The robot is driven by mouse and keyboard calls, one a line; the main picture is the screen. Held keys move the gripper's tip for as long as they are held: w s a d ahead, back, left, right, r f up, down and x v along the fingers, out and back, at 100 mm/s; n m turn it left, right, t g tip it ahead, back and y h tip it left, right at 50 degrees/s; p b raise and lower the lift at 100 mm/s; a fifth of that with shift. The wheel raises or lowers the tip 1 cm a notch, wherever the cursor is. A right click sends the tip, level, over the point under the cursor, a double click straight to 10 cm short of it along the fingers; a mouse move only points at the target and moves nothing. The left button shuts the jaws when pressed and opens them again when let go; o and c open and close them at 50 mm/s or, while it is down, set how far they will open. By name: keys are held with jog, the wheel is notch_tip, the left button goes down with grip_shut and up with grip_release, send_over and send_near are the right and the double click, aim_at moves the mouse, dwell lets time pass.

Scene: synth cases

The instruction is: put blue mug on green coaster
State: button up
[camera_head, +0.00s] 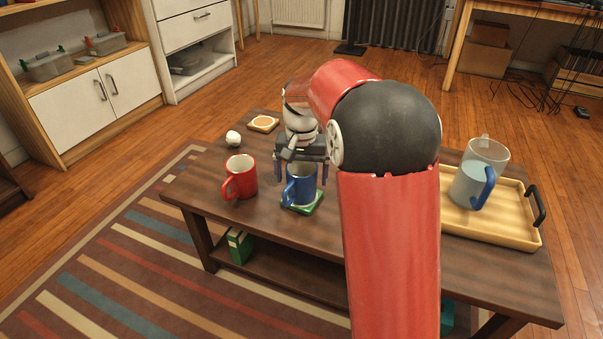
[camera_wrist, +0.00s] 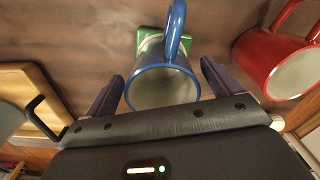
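The blue mug (camera_head: 301,186) stands upright on the green coaster (camera_head: 315,208), near the table's front edge. In the wrist view the mug (camera_wrist: 163,82) shows its open rim towards me, with its handle pointing up the picture. Part of the coaster (camera_wrist: 191,46) shows behind it, and the mug hides the rest. My gripper (camera_head: 301,172) is above the mug. In the wrist view its two fingers (camera_wrist: 163,84) are spread on either side of the mug, with small gaps showing. The gripper is open and holds nothing.
A red mug (camera_head: 240,177) stands left of the blue mug. A white ball (camera_head: 233,138) and a tan coaster (camera_head: 263,124) lie farther back on the brown table (camera_head: 200,172).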

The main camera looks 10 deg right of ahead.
notch_tip(320, 180, up, 12)
jog(key=p, duration=0.3)
jog(key=s+r+n+t, duration=0.15)
jog(key=s+r, duration=0.25)
jog(key=s, duration=0.4)
jog(key=s+f+n+t, duration=0.1)
jog(key=s+f+t, duration=0.1)
jog(key=s, duration=0.8)
jog(key=s+f+n+t, duration=0.1)
jog(key=s+f, duration=0.3)
jog(key=s, duration=0.6)
jog(key=shift+d+t, duration=0.15)
jog(key=shift+t, duration=0.4)
jog(key=shift+n, duration=0.25)
